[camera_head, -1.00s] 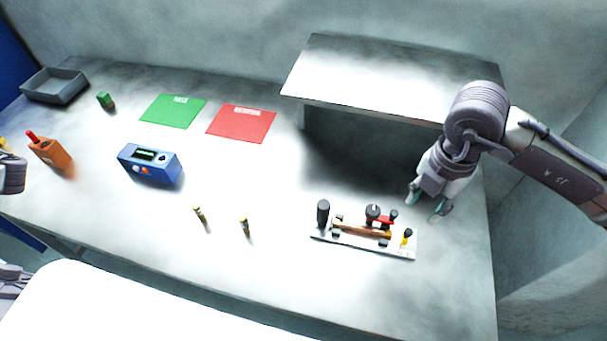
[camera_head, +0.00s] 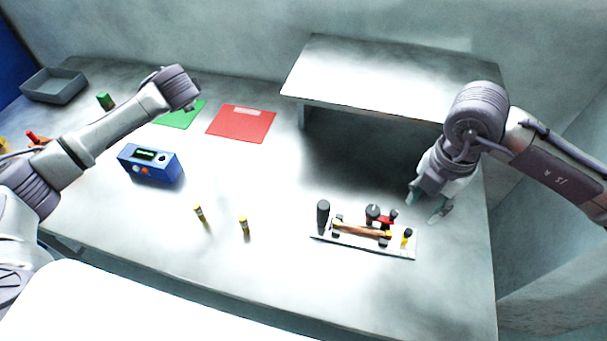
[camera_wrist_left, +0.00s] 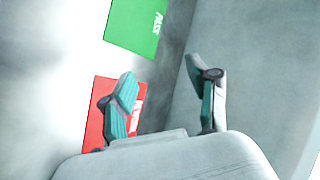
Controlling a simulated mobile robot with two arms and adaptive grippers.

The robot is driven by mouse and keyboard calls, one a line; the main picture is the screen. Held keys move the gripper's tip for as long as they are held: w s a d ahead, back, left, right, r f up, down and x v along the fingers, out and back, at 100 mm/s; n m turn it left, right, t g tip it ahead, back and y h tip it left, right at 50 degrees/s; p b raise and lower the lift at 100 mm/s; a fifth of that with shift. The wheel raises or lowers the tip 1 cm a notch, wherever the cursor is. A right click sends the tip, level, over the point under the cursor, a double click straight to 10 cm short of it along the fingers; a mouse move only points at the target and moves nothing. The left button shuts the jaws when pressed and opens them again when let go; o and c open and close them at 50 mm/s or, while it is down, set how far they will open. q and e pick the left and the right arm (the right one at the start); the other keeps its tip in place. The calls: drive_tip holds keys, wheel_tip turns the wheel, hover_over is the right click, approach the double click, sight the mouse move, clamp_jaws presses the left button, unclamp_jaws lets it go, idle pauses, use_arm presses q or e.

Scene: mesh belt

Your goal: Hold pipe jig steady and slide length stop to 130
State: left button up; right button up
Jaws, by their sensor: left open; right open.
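The pipe jig (camera_head: 347,242) is a pale plate at the right front of the table. A copper-coloured pipe (camera_head: 360,230) lies along it. A black upright handle (camera_head: 323,213) stands at its left end, and black knobs and a red part (camera_head: 386,220) sit towards its right; I cannot tell which is the length stop, nor read a scale. My right gripper (camera_head: 428,207) is open and empty, just behind and right of the jig, apart from it. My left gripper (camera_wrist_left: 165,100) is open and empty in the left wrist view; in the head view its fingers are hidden.
A raised grey shelf (camera_head: 390,85) stands at the back right. A red mat (camera_head: 241,123), a green mat (camera_head: 184,116), a blue device (camera_head: 150,164) and a grey tray (camera_head: 54,86) are left of it.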

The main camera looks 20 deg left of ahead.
use_arm(q)
drive_tip(key=w+d+r+m+h, duration=0.1)
drive_tip(key=d+r+h, duration=0.15)
drive_tip(key=d, duration=0.85)
drive_tip(key=m+g+h, duration=0.6)
drive_tip(key=g+h, duration=0.1)
drive_tip(key=h, duration=0.1)
approach(328, 214)
drive_tip(key=x, duration=0.8)
drive_tip(key=w+x, duration=0.1)
drive_tip(key=x, duration=0.3)
drive_tip(key=shift+a+f, duration=0.1)
drive_tip(key=shift+a, duration=0.3)
drive_tip(key=shift+c, duration=0.4)
drive_tip(key=shift+c, duration=0.2)
clamp_jaws()
